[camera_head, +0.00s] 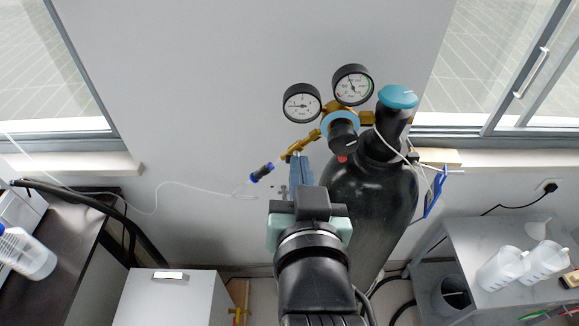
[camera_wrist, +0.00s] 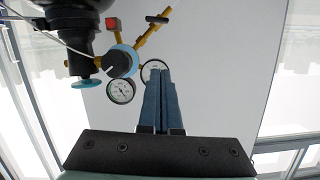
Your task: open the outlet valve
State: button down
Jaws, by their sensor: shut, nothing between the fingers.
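A black gas cylinder (camera_head: 368,195) stands upright by the wall with a turquoise handwheel (camera_head: 397,96) on top. Its brass regulator carries two round gauges (camera_head: 302,103) (camera_head: 352,85) and a black knob (camera_head: 343,134) with a light-blue ring. A brass outlet pipe (camera_head: 312,138) runs down-left towards a blue-and-black hose fitting (camera_head: 262,172). A small dark handle on this pipe (camera_wrist: 157,20) shows in the wrist view. My gripper (camera_head: 299,160) is shut and empty; its blue-grey fingers look close below the pipe in the head view. In the wrist view the fingertips (camera_wrist: 162,72) overlap one gauge; contact cannot be told.
A thin clear hose (camera_head: 205,190) runs left from the fitting. A white cabinet (camera_head: 165,298) stands at lower left. A grey table (camera_head: 490,245) with white beakers (camera_head: 502,268) is at right. The wall left of the gauges is clear.

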jog(key=w+f+p, duration=0.2)
jog(key=w+f, duration=0.4)
jog(key=w, duration=0.2)
jog(key=shift+a+p, duration=0.35)
